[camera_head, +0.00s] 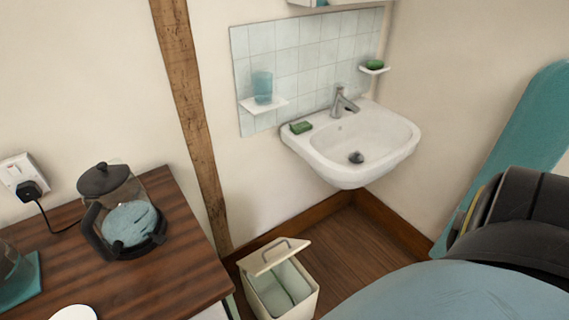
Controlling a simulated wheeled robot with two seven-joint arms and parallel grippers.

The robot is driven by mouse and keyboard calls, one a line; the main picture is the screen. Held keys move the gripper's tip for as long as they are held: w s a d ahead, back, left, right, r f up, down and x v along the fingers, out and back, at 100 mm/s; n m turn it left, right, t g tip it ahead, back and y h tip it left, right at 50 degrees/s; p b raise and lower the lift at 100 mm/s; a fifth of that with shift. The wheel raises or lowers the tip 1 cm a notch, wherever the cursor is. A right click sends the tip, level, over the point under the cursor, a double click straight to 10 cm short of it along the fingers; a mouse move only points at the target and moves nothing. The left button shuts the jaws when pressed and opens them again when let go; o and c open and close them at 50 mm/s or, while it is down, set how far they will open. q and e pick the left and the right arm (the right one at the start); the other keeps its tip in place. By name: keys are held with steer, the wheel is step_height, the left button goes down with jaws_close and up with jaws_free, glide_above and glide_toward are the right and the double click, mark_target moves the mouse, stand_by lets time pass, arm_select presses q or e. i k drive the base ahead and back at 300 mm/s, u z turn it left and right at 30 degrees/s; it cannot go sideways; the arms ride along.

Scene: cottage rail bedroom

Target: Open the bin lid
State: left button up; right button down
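The bin (312,302) is a cream, squarish container on the wooden floor below the basin, at the bottom centre of the head view. The opening shows a pale green-grey interior. The bottom of the bin is cut off by the frame edge. Neither of my grippers is in view.
A dark wooden table (180,285) with a kettle-like glass jug (130,222) stands left of the bin. A white basin (345,140) hangs above and behind it. A blue-covered surface (450,295) and a dark bag-like object (510,215) fill the lower right.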

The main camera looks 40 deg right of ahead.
mark_target(261, 261)
steer(key=z, duration=0.85)
steer(key=k, duration=0.3)
